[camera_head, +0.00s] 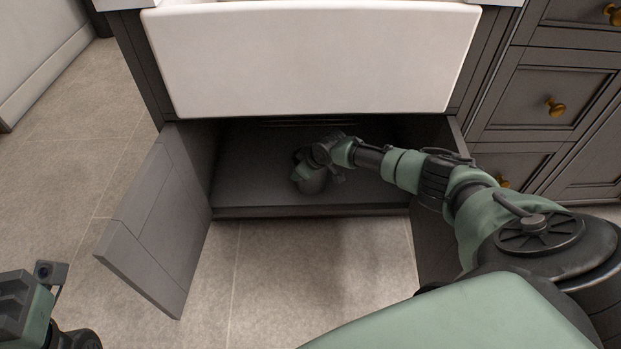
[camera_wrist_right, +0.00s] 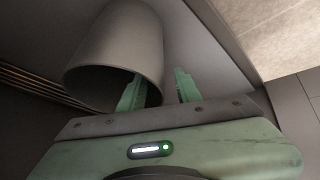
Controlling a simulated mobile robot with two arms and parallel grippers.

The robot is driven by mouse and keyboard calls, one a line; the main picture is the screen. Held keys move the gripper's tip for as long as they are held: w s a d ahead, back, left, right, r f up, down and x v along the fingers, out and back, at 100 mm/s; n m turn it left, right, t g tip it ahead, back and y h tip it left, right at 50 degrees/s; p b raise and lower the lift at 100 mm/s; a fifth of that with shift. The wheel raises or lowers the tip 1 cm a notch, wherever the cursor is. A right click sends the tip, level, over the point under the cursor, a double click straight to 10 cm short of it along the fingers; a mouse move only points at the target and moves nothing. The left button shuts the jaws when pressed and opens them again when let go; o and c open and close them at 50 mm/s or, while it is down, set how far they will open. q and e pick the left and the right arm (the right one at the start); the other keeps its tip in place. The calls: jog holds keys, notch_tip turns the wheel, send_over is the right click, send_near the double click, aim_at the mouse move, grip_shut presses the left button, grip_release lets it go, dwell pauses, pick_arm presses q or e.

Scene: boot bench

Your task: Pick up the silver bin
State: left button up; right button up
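The silver bin (camera_wrist_right: 118,48) is a plain grey cylinder. In the right wrist view its open end faces my right gripper (camera_wrist_right: 158,82). One green finger overlaps the bin's opening and the other is outside its wall, with a gap between them; contact is not clear. In the head view my right gripper (camera_head: 303,162) reaches into the open cabinet, and the bin (camera_head: 312,184) is small and partly hidden by it on the cabinet floor. My left gripper (camera_head: 42,290) is at the bottom left corner, cut off by the frame, and its fingers are not clear.
The cabinet floor (camera_head: 250,190) is otherwise clear. An open door (camera_head: 160,225) stands out on the left, and another (camera_head: 432,240) is partly behind my right arm. A white sink front (camera_head: 310,60) hangs above the opening. Drawers (camera_head: 545,105) with brass knobs are at right.

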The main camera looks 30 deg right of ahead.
jog(key=shift+w, duration=0.1)
grip_shut()
dwell(1.4)
